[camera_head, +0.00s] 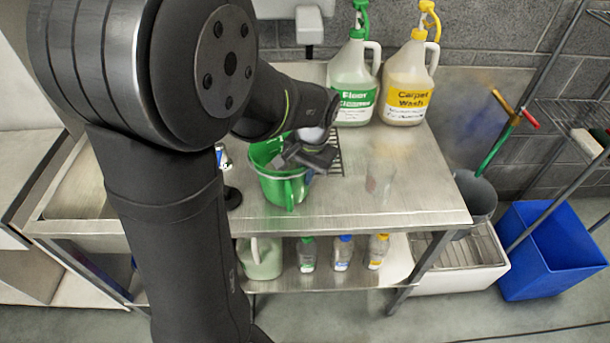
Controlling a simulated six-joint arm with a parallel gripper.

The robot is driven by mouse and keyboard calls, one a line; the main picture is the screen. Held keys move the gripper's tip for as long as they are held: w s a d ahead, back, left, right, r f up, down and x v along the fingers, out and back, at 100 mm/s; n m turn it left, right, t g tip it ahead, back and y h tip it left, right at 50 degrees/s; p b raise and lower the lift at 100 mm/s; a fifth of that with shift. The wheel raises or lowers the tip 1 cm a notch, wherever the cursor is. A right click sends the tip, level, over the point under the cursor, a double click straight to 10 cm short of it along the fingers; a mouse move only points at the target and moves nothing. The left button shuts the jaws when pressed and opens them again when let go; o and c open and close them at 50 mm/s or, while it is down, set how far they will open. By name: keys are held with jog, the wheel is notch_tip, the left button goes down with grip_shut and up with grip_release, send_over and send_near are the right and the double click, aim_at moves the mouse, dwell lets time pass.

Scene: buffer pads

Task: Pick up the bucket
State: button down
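The green bucket (284,189) stands upright on the steel table, left of the middle of the picture. A thin handle runs around its rim. My gripper (311,157) is at the bucket's top right, over its opening and rim. My arm comes down from the upper left and hides part of the bucket's back. The fingers are small and dark here, and I cannot tell whether they are open or closed, or whether they touch the rim or handle.
A Floor Cleaner jug (352,82) and a Carpet Wash jug (406,83) stand at the back of the steel table (400,185). The tabletop right of the bucket is clear. Small bottles stand on the lower shelf. A blue bin (548,255) and a grey bucket (477,195) are at right.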

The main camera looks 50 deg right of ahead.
jog(key=shift+r, duration=1.75)
jog(key=s+r, duration=0.6)
jog(key=s, duration=0.5)
jog(key=shift+s+a+r, duration=0.25)
jog(key=shift+a+r, duration=0.05)
dwell(1.0)
